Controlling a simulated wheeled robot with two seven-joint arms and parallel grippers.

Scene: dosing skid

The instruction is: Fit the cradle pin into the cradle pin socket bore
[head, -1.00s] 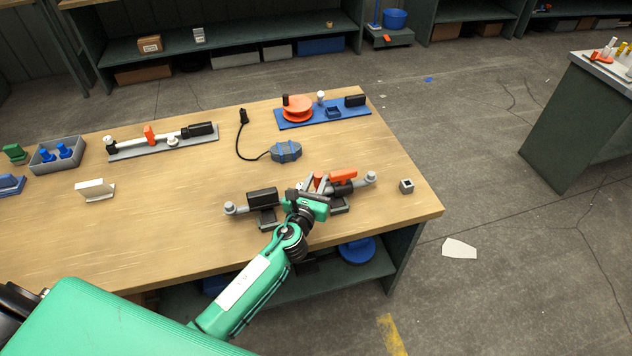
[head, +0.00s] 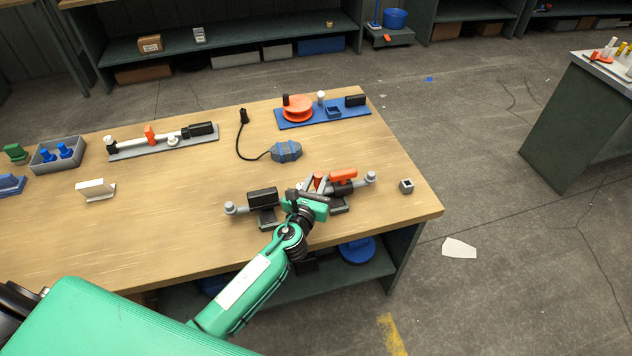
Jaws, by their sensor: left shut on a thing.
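My left gripper (head: 313,187) is over the dosing assembly at the front right of the bench, shut on a small upright orange piece (head: 318,180), which looks like the cradle pin. The gripper hides its lower end. The assembly has a black block (head: 262,198) on the left, a grey rounded end (head: 231,208), an orange lever (head: 343,175) and another grey end (head: 370,177) on the right. I cannot make out the socket bore; the gripper covers the assembly's middle. My right gripper is not in view.
A blue-grey box with a black cable (head: 286,152) lies behind the assembly. A blue board (head: 345,112) with an orange reel stands at the back. A pipe on a grey plate (head: 165,147), a white block (head: 96,189) and a grey bin (head: 42,166) are at left. The middle-left benchtop is clear.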

